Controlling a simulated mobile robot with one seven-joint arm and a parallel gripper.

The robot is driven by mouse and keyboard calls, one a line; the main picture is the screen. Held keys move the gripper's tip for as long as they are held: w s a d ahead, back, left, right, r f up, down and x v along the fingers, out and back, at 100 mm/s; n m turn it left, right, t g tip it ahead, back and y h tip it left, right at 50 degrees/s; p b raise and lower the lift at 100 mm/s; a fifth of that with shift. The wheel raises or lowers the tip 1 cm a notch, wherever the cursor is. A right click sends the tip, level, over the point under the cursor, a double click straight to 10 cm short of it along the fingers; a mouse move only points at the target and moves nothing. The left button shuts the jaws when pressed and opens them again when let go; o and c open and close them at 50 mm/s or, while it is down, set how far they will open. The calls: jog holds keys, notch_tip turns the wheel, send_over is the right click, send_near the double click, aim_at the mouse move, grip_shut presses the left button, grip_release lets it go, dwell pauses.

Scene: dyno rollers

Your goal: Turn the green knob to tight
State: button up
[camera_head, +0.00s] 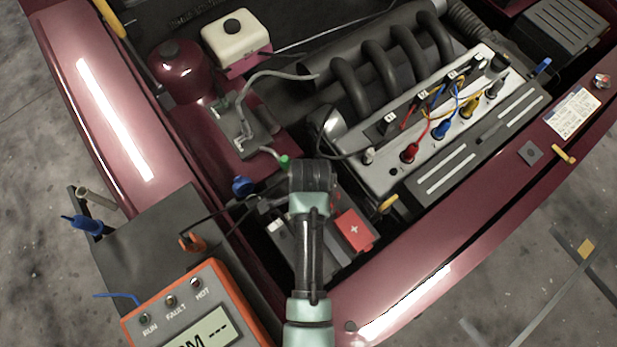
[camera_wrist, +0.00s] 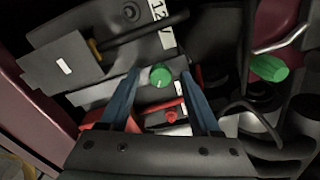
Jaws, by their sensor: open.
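A round green knob (camera_wrist: 160,76) with a small white mark shows in the wrist view. It sits on a grey block and appears between the tips of my gripper (camera_wrist: 160,72). The two blue fingers are open, one on each side of it; I cannot tell whether they touch it. A second green part (camera_wrist: 269,67), larger and ridged, is to the right, outside the fingers. In the head view a green piece (camera_head: 284,162) shows just left of my dark wrist; my fingertips and the knob between them are hidden there.
A battery with a red cover (camera_head: 354,230) lies right of my arm. A blue knob (camera_head: 242,186) and cables are close by on the left. An orange meter (camera_head: 200,310) stands at the front left. The engine cover (camera_head: 470,160) with coloured leads is to the right.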

grip_shut()
jog(key=shift+r, duration=0.1)
dwell(0.4)
